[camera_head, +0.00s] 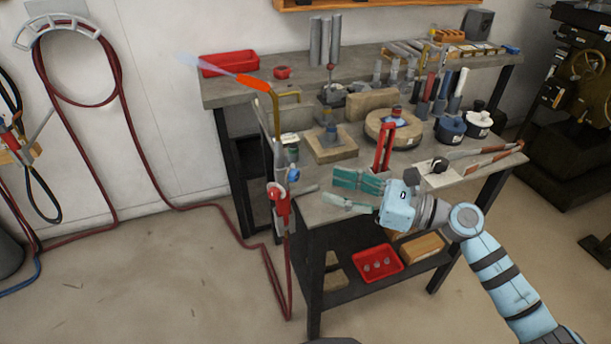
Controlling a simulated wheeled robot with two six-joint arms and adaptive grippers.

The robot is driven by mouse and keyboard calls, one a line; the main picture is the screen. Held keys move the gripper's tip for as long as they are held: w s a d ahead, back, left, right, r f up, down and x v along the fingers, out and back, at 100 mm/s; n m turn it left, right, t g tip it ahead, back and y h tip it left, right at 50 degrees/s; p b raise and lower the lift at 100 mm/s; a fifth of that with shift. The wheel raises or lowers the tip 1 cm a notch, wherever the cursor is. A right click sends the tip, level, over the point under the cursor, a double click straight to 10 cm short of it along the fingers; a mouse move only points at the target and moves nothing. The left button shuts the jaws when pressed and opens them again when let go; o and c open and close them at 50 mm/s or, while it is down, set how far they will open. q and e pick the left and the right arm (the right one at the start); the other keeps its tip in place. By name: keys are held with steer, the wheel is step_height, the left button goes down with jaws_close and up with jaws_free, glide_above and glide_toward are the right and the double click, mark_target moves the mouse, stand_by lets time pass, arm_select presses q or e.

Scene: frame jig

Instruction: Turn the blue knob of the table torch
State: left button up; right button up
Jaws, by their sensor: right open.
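The table torch (278,150) stands upright at the left front corner of the workbench, with a brass neck, an orange tip and a pale blue flame pointing left. Its blue knob (293,175) is on the torch body, just above a red valve part (279,199). My right gripper (335,189) reaches in from the right with its green fingers spread apart and empty. The fingers point left toward the torch body, with a gap between the fingertips and the blue knob. My left gripper is not in view.
The workbench (312,210) holds a red tray (228,64), a round wooden block (393,130), a red stand (384,147) and several tools. A red hose (266,262) runs from the torch to the floor. A lower shelf holds a red bin (377,263).

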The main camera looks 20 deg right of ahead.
mark_target(298, 176)
steer(key=x, duration=0.7)
steer(key=shift+w+a+p, duration=0.15)
steer(key=shift+a+p, duration=0.1)
steer(key=shift+p, duration=0.05)
steer(key=shift+c, duration=0.6)
jaws_close()
